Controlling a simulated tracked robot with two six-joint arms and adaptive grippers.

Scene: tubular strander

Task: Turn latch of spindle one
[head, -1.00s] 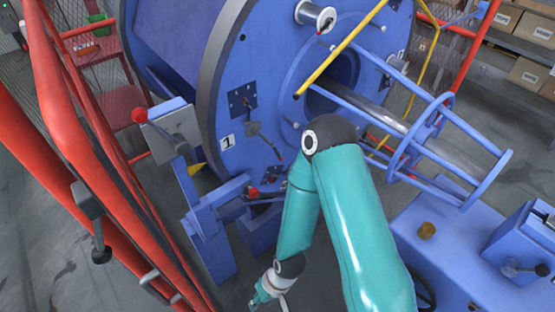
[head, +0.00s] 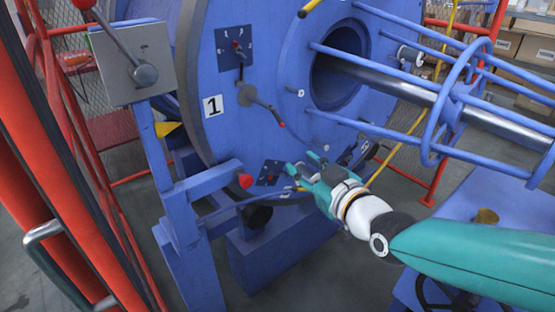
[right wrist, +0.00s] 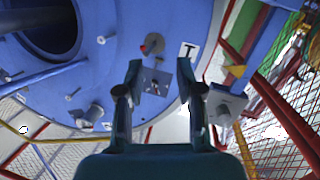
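The spindle disc (head: 210,140) is a large blue plate with a white "1" label (head: 213,106); the label also shows in the right wrist view (right wrist: 188,50). Right of the label, a dark latch lever (head: 262,103) with a red tip slants down to the right. A dark plate (head: 236,48) with a small red-marked switch sits above it. My right gripper (head: 304,167) is below and right of the lever, apart from it. In the right wrist view my gripper (right wrist: 160,68) has its fingers spread, empty, facing the disc. My left gripper is out of view.
A grey box with a red-knobbed lever (head: 142,72) stands at left on a blue post. A second dark plate (head: 270,172) is close left of my right gripper. A blue tubular cage (head: 435,100) sticks out at right. Red railings (head: 60,180) line the left.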

